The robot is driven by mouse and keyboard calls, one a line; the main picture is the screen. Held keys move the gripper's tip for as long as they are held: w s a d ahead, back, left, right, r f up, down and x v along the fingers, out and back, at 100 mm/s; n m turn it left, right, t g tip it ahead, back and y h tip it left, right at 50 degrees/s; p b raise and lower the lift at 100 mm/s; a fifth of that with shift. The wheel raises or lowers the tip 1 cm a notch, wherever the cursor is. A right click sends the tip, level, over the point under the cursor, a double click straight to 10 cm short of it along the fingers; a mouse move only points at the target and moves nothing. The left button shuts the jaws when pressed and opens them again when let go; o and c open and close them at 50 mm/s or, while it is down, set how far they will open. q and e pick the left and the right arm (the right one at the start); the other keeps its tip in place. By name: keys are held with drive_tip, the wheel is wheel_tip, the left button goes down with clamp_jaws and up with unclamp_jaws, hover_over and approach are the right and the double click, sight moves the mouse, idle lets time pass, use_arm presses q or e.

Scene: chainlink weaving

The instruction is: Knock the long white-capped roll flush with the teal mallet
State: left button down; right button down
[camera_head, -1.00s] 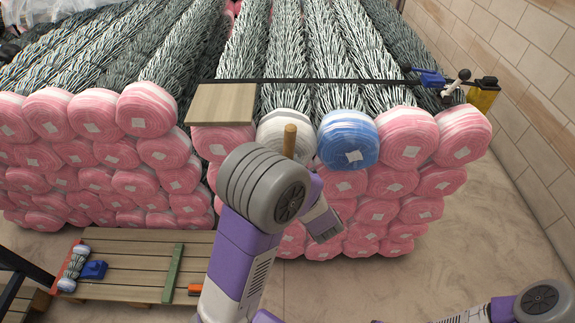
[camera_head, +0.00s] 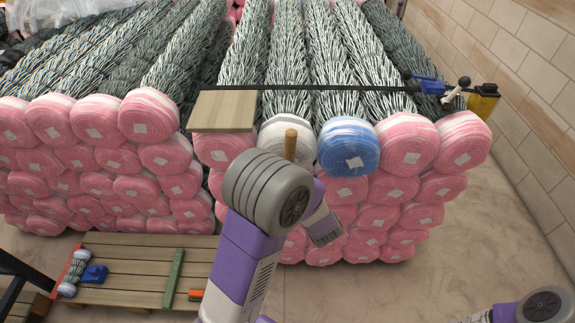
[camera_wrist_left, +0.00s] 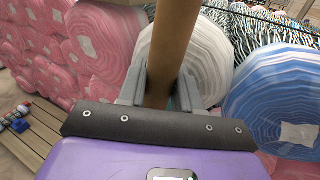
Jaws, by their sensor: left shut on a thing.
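The white-capped roll (camera_head: 273,132) lies in the top row between a pink roll under a wooden board and the blue-capped roll (camera_head: 350,146). My left arm covers its lower part; how far it sticks out cannot be told. In the left wrist view the white cap (camera_wrist_left: 215,62) is directly behind the mallet's wooden handle (camera_wrist_left: 170,45). My left gripper (camera_wrist_left: 160,90) is shut on that handle, which also shows upright in the head view (camera_head: 290,144). A sliver of teal shows behind the fingers; the mallet head is otherwise hidden. My right gripper is out of view.
Pink-capped rolls (camera_head: 407,146) are stacked on both sides and below. The wooden board (camera_head: 223,110) sits left of the white cap. A dark strap (camera_head: 330,88) with a blue ratchet crosses the rolls. A slatted pallet (camera_head: 135,262) lies at lower left; floor at right is clear.

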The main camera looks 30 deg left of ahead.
use_arm(q)
drive_tip(key=shift+s+d+r, duration=0.1)
drive_tip(key=shift+s+d, duration=0.05)
drive_tip(key=shift+s, duration=0.15)
drive_tip(key=w+a, duration=0.2)
drive_tip(key=w, duration=0.1)
drive_tip(key=shift+w+p, duration=0.1)
drive_tip(key=shift+p, duration=0.2)
drive_tip(key=shift+s+d, duration=0.6)
drive_tip(key=shift+s, duration=0.35)
drive_tip(key=shift+s+d, duration=0.2)
drive_tip(key=shift+s, duration=0.15)
